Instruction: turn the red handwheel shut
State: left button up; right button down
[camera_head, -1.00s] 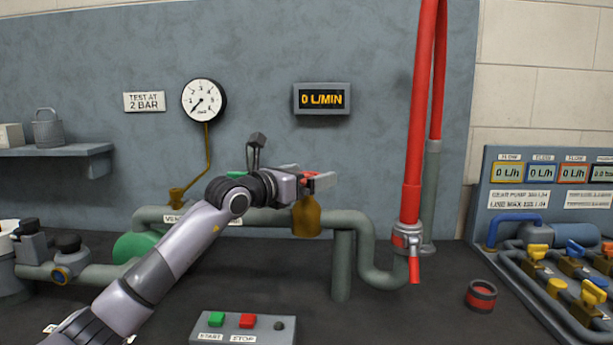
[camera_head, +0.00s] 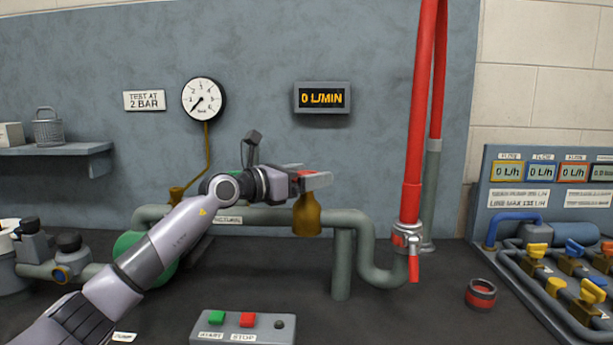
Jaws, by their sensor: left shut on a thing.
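The red handwheel (camera_head: 306,173) sits on top of a brass valve body (camera_head: 307,217) on the grey-green pipe. Only small red parts of the wheel show; my gripper hides the rest. My left gripper (camera_head: 316,181) comes in from the left and is shut on the handwheel, above the brass body. My right gripper is not in view. The flow display (camera_head: 321,98) on the wall reads 0 L/MIN. The round gauge (camera_head: 204,99) has its needle pointing to the lower left.
A red hose (camera_head: 419,130) with a red lever (camera_head: 414,268) stands right of the valve. A control box (camera_head: 243,328) with green and red buttons is in front. A red-and-black cup (camera_head: 480,295) and a valve panel (camera_head: 535,168) are at right.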

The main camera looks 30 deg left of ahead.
pick_arm(q)
jog(key=shift+f+m+g+h+b, duration=0.25)
jog(key=shift+m+g+h+b, duration=0.3)
jog(key=shift+h, duration=0.55)
jog(key=shift+m+h, duration=0.25)
jog(key=shift+h, duration=0.05)
jog(key=shift+r+m+g+h, duration=0.1)
jog(key=shift+m+g+h, duration=0.35)
jog(key=shift+h, duration=0.15)
jog(key=o, duration=0.8)
jog(key=shift+o, duration=0.2)
jog(key=shift+r, duration=0.1)
